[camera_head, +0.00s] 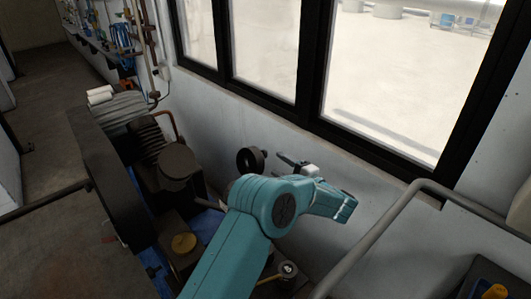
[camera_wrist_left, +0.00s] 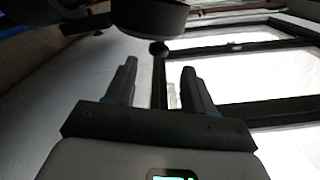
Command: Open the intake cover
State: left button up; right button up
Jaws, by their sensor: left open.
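A dark round piece with a thick rim (camera_head: 251,160), which looks like the intake cover, stands out near the wall below the windows. In the left wrist view a large dark round body (camera_wrist_left: 150,18) fills the top, with a small dark ball-shaped knob (camera_wrist_left: 158,48) below it. My left gripper (camera_head: 284,159) is just right of the round piece, apart from it in the head view. In the left wrist view my left gripper (camera_wrist_left: 159,66) is open, with the knob ahead of the gap between the fingertips and nothing between the fingers. My right gripper is out of view.
A grey handrail (camera_head: 375,230) runs at lower right. Black-framed windows (camera_head: 385,75) are above the pale wall. Pipes and blue hoses (camera_head: 122,38) hang at upper left.

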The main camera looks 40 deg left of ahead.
aim_at(260, 153)
pick_arm(q)
jog(key=a+p, duration=0.1)
jog(key=a, duration=0.6)
jog(key=shift+r, duration=0.1)
jog(key=shift+w+a, duration=0.15)
jog(key=shift+a, duration=0.15)
jog(key=shift+w+a+f, duration=0.25)
jog(key=shift+a+f, duration=0.05)
jog(key=shift+a, duration=0.15)
jog(key=shift+s+d+r, duration=0.1)
jog(key=shift+s+r, duration=0.05)
grip_shut()
jog(key=s+n+b, duration=0.1)
jog(key=n+b, duration=0.1)
jog(key=b, duration=0.4)
jog(key=shift+r, duration=0.15)
jog(key=shift+r+b, duration=0.15)
jog(key=shift+b, duration=0.2)
jog(key=shift+r, duration=0.25)
